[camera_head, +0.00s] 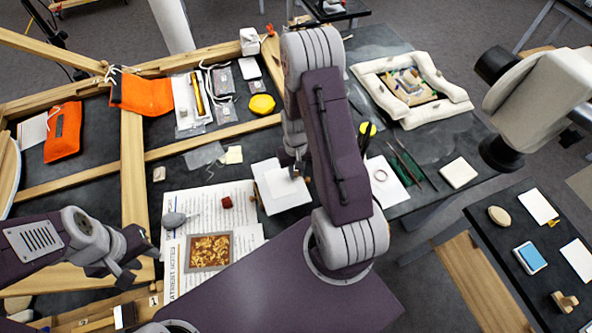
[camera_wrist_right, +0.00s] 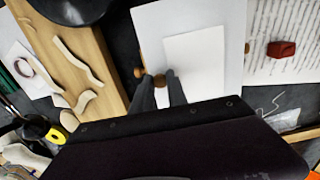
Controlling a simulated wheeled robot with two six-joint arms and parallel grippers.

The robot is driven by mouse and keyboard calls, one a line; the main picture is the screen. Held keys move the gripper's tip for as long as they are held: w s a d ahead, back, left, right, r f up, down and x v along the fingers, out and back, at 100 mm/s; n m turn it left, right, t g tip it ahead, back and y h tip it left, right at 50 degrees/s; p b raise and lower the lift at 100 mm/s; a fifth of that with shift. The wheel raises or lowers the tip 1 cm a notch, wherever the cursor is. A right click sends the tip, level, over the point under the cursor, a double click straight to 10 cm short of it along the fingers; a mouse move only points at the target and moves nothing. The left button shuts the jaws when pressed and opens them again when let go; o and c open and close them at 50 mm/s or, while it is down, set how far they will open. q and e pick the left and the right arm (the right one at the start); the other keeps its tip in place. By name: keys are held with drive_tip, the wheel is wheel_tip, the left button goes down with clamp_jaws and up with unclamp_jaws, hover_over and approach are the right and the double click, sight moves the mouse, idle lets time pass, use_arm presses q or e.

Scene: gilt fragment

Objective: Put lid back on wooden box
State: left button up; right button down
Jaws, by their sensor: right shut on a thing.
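A white board-like piece (camera_head: 268,196) with a smaller white rectangle on it lies mid-table; it also shows in the right wrist view (camera_wrist_right: 222,30). Small brown knobs sit along its edge. My right gripper (camera_head: 296,172) is over it, shut on a small brown knob (camera_wrist_right: 160,80). A wooden piece (camera_wrist_right: 97,42) with pale curved strips on top lies beside the board in the right wrist view. I cannot tell for certain which is the lid and which the box. My right arm hides that area in the head view. My left gripper (camera_head: 138,268) is open and empty at lower left.
A red block (camera_head: 227,202) and grey-tipped tool (camera_head: 175,220) lie on printed sheets near a gilt fragment (camera_head: 209,250). Thin tools (camera_head: 408,165) and a yellow-topped item (camera_head: 368,130) lie right of my right arm. A wooden frame (camera_head: 133,170) crosses the left.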

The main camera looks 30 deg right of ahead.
drive_tip(key=shift+a, duration=0.15)
drive_tip(key=shift+f, duration=0.2)
drive_tip(key=shift+f+b, duration=0.4)
drive_tip(key=shift+b, duration=0.1)
drive_tip(key=c, duration=1.3)
unclamp_jaws()
drive_tip(key=shift+r, duration=0.1)
